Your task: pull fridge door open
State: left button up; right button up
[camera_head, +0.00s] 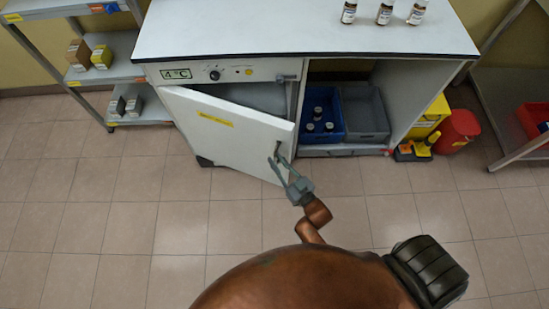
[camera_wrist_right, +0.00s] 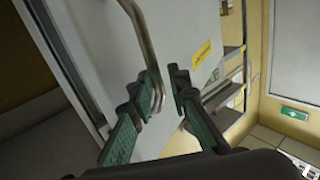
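The white fridge door (camera_head: 225,130) with a yellow label stands partly open, swung out from its left side. It also shows in the right wrist view (camera_wrist_right: 185,30). Its metal bar handle (camera_wrist_right: 145,35) is near the free right edge. My right gripper (camera_head: 281,163) is at the handle. In the wrist view its green fingers (camera_wrist_right: 165,88) stand apart, with the handle's lower end between them. The bar lies close to the left finger, and a gap shows on the other side. The left gripper is not in view. Most of the fridge interior is hidden behind the door.
The fridge sits under a white counter (camera_head: 250,30) with several small bottles on top. A blue crate (camera_head: 338,130) and a grey crate (camera_head: 365,110) are right of it. The tiled floor before the door is clear.

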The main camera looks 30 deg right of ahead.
jog(key=s+d, duration=0.1)
jog(key=s, duration=0.9)
jog(key=shift+s+d, duration=0.15)
jog(key=shift+s, duration=0.05)
